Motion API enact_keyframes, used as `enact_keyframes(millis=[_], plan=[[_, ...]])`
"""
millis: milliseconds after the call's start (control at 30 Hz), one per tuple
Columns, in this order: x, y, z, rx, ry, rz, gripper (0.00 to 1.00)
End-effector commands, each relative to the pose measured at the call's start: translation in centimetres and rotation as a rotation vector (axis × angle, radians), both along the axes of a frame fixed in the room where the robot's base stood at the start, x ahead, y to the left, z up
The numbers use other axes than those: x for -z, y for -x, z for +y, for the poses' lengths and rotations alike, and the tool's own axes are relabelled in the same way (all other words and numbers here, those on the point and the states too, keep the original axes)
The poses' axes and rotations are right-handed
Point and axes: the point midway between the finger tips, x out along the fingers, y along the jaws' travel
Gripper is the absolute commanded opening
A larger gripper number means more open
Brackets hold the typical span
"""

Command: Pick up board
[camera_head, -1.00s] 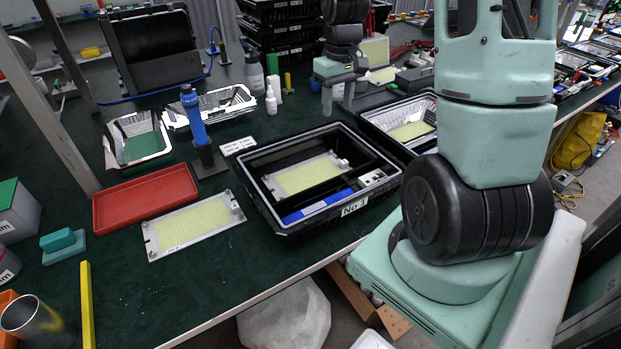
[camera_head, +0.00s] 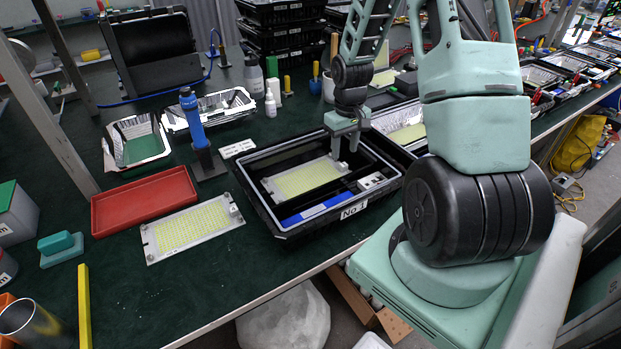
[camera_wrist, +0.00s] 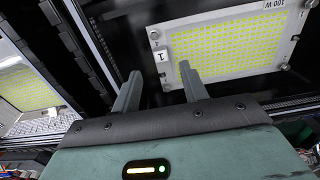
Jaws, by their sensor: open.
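A pale board with a yellow LED grid (camera_head: 308,178) lies inside the black housing labelled No 1 (camera_head: 285,228). In the wrist view this board (camera_wrist: 225,45) shows a "1" tag, a "100 W" mark and corner screws. A second, similar board (camera_head: 190,228) lies flat on the green table, left of the housing. My gripper (camera_head: 345,147) is over the back right part of the No 1 housing, near the right end of the board inside. Its two fingers (camera_wrist: 160,75) are apart and empty. The wrist view shows them beside the board's tagged edge; exact height is unclear.
A blue strip (camera_head: 317,207) lies along the housing's front. Another housing with a board (camera_head: 408,134) stands close behind on the right. A red tray (camera_head: 145,200) and a blue bottle on a stand (camera_head: 194,120) are to the left. Black crates (camera_head: 283,40) are stacked behind.

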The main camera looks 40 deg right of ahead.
Motion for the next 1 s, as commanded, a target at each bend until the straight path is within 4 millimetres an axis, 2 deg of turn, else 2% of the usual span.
enact_keyframes(millis=[300, 600, 767, 1000], plan=[[4.3, 0.4, 0.4, -0.001, -0.003, 0.003, 0.44], [4.7, 0.4, 0.4, 0.0, -0.001, 0.001, 0.44], [4.7, 0.4, 0.4, 0.0, -0.001, 0.001, 0.0], [4.7, 0.4, 0.4, 0.0, -0.001, 0.001, 0.0]])
